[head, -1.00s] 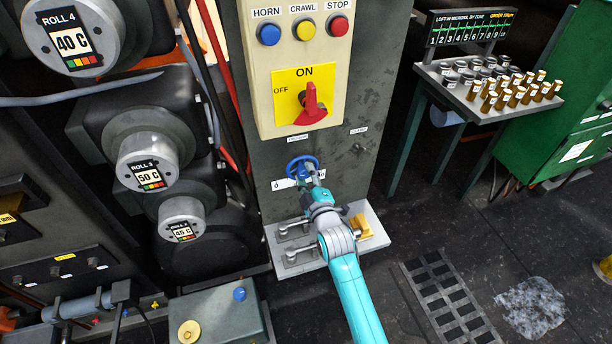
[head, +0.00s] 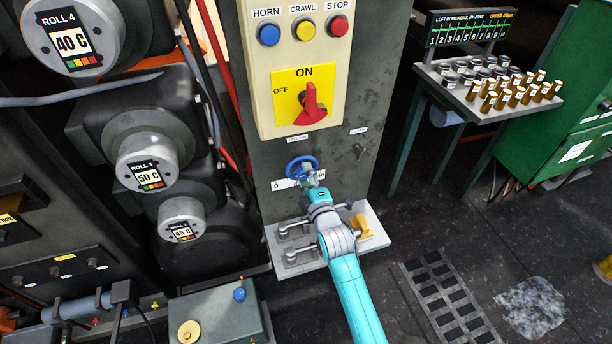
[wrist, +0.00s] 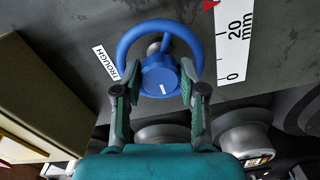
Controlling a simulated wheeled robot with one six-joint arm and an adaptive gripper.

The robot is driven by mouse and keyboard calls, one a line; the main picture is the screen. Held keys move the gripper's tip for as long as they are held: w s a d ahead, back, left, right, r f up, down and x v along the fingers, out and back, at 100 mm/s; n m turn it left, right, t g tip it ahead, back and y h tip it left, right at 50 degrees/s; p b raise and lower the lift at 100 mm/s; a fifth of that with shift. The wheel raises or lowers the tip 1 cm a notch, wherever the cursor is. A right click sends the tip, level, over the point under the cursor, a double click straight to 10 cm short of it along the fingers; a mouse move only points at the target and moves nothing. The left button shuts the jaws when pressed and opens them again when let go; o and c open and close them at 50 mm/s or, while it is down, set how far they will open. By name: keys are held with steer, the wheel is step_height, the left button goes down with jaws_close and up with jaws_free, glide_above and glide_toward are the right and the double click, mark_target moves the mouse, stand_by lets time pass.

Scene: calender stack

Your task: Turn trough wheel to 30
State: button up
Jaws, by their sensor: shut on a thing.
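The trough wheel (head: 302,162) is a small blue handwheel on the front of the grey column; in the wrist view its blue rim (wrist: 158,26) and round hub (wrist: 159,76) with a white mark are close. My gripper (head: 311,179) is at the wheel, its fingers (wrist: 158,82) on either side of the hub, shut on the wheel across the lower rim. A white TROUGH label (wrist: 106,65) is left of the wheel. A white scale (wrist: 232,50) reads 0 and 20 mm, with a red pointer (wrist: 209,5) beyond the 20 marking; the scale's top is cut off.
A cream panel (head: 262,80) with buttons and a red rotary switch (head: 311,104) is above the wheel. A grey plate with levers (head: 290,255) and a yellow block (head: 361,226) is below. Rolls stand left; a sample table (head: 446,83) stands right.

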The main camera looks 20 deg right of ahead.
steer(key=o, duration=1.1)
steer(key=shift+o, duration=0.2)
steer(key=s, duration=1.2)
steer(key=shift+f, duration=0.1)
steer(key=s+f+m+g, duration=0.1)
steer(key=s+f+m, duration=0.2)
steer(key=s, duration=0.8)
steer(key=s+f+m+g, duration=0.15)
steer(key=s+m, duration=0.25)
steer(key=s, duration=0.7)
steer(key=s+r+m, duration=0.3)
steer(key=s+m, duration=0.1)
steer(key=s, duration=0.6)
steer(key=s+r+m, duration=0.3)
steer(key=s+m, duration=0.1)
steer(key=s, duration=0.6)
steer(key=shift+r+g, duration=0.15)
steer(key=shift+g, duration=0.2)
